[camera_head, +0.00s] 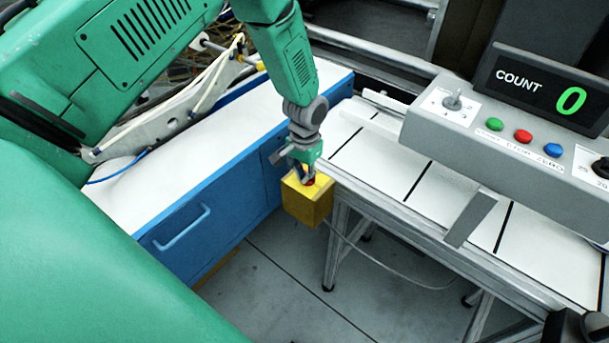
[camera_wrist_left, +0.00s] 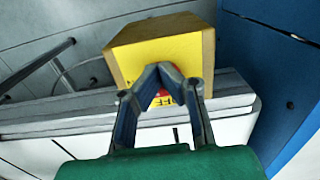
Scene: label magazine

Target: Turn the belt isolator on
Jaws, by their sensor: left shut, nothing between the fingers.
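The belt isolator is a yellow box (camera_head: 307,200) at the near left corner of the conveyor frame, with a red knob (camera_head: 309,181) on its yellow top face. My left gripper (camera_head: 306,177) is right over the knob, fingers pointing down at it. In the left wrist view the yellow box (camera_wrist_left: 160,62) is ahead, and the closed fingertips (camera_wrist_left: 157,70) of my left gripper cover most of the red knob. Some lettering shows beside the fingers. Whether the fingertips touch the knob cannot be told. My right gripper is not in view.
A grey control panel (camera_head: 500,130) with a toggle, green, red and blue buttons and a COUNT display reading 0 stands at the right. The white slatted conveyor (camera_head: 400,180) runs below it. A blue cabinet (camera_head: 190,222) with a white top is at the left. A cable hangs below the box.

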